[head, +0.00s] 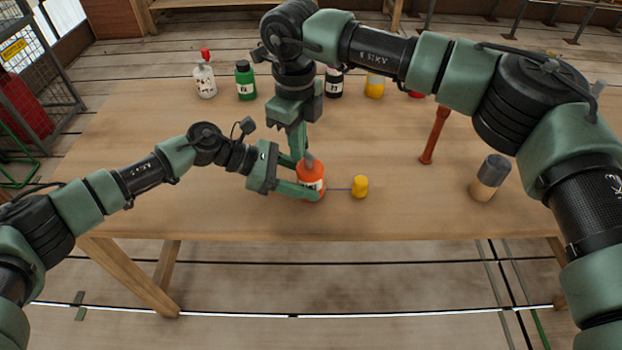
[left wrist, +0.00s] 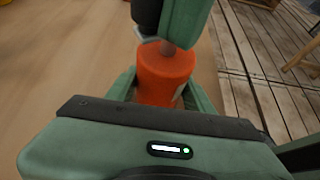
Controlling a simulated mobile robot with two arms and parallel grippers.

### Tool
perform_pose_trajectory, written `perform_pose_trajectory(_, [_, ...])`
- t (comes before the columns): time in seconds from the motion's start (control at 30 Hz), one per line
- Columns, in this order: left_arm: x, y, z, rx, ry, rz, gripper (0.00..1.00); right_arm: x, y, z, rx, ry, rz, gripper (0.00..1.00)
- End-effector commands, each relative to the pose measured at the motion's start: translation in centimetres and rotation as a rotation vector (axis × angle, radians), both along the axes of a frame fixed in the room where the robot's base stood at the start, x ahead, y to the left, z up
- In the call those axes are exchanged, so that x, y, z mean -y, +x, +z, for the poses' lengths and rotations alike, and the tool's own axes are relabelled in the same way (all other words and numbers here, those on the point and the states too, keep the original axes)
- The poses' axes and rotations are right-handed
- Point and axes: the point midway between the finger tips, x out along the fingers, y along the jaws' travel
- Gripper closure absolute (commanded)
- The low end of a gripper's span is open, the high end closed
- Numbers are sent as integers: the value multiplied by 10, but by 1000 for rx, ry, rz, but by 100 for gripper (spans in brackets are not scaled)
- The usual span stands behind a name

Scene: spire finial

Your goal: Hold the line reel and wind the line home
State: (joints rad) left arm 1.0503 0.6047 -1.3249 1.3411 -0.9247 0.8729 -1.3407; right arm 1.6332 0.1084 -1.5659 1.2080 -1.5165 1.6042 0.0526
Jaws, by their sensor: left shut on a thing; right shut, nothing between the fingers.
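The orange line reel (head: 311,180) stands upright on the table near its front edge, with a pale label on its side. A thin line runs right from it to a small yellow float (head: 360,187) on the table. My left gripper (head: 304,188) is shut around the reel's body from the left; in the left wrist view the reel (left wrist: 165,75) sits between its fingers. A short peg (left wrist: 167,47) stands up on the reel's top. My right gripper (head: 301,150) points down at the reel's top, shut and empty, close beside the peg. Whether it touches the peg is unclear.
A white bottle with a red cap (head: 204,80), a green bottle (head: 245,80) and other bottles stand along the back. The table's left part is clear.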

Motion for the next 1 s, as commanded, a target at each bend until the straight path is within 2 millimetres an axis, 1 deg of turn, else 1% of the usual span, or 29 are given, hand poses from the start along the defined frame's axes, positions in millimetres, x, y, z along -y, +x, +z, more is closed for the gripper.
perform_pose_trajectory(1.0, [0, -1, -1, 0, 2, -4, 70, 1, 12, 0, 3, 1, -3, 100])
